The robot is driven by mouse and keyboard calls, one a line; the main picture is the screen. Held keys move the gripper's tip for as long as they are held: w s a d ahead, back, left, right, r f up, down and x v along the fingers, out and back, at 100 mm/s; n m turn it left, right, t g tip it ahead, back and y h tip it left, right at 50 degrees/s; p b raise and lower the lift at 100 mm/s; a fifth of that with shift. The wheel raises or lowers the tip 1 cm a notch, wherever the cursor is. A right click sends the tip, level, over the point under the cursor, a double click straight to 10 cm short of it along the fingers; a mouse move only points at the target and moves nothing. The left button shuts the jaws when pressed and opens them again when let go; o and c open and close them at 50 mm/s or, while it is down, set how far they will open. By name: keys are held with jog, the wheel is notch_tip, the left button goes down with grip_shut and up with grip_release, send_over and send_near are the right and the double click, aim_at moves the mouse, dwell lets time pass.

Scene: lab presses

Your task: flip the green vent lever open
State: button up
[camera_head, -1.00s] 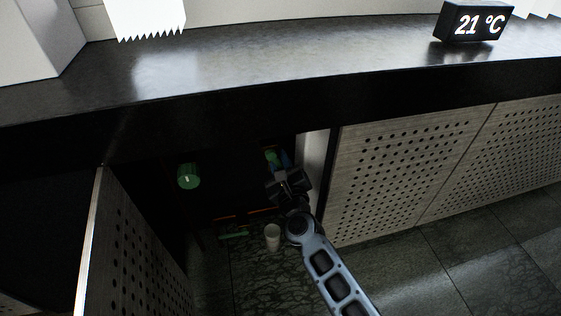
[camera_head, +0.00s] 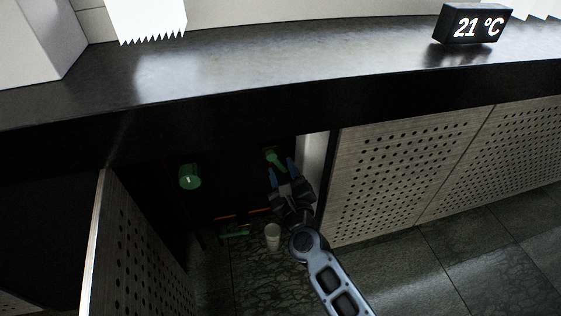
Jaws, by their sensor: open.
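A small green lever (camera_head: 275,157) shows in the dark cabinet opening, near its right side and just under the counter. My gripper (camera_head: 281,170) is at the lever, with its two blue fingers spread apart on either side of the lever's lower end. The fingers are open and hold nothing. Whether a finger touches the lever I cannot tell. A round green knob (camera_head: 189,176) with a white mark is further left in the opening. A green bar-like part (camera_head: 235,231) lies low in the opening, dim and hard to make out.
A pale cup (camera_head: 272,236) stands below my gripper. An open perforated door (camera_head: 138,252) bounds the left side, and closed perforated panels (camera_head: 400,165) the right. The black counter (camera_head: 250,75) overhangs the opening and carries a temperature display (camera_head: 474,24).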

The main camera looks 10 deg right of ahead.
aim_at(282, 169)
jog(key=shift+s+p, duration=0.3)
jog(key=shift+s, duration=1.95)
jog(key=s+d+f+n, duration=0.1)
jog(key=s+d+n, duration=0.2)
jog(key=s+n, duration=0.5)
jog(key=s+d+n, duration=0.3)
jog(key=s, duration=0.9)
jog(key=s+d+r+n+g, duration=0.1)
jog(key=s+r+n+g, duration=0.1)
jog(key=s+r+n, duration=0.8)
jog(key=s+d+r+n+g, duration=0.15)
jog(key=s+r+n, duration=0.35)
jog(key=s+n, duration=0.65)
notch_tip(282, 169, up, 28)
jog(key=s+m+p, duration=0.2)
jog(key=p, duration=2.6)
jog(key=shift+s+r, duration=0.2)
jog(key=shift+s, duration=0.15)
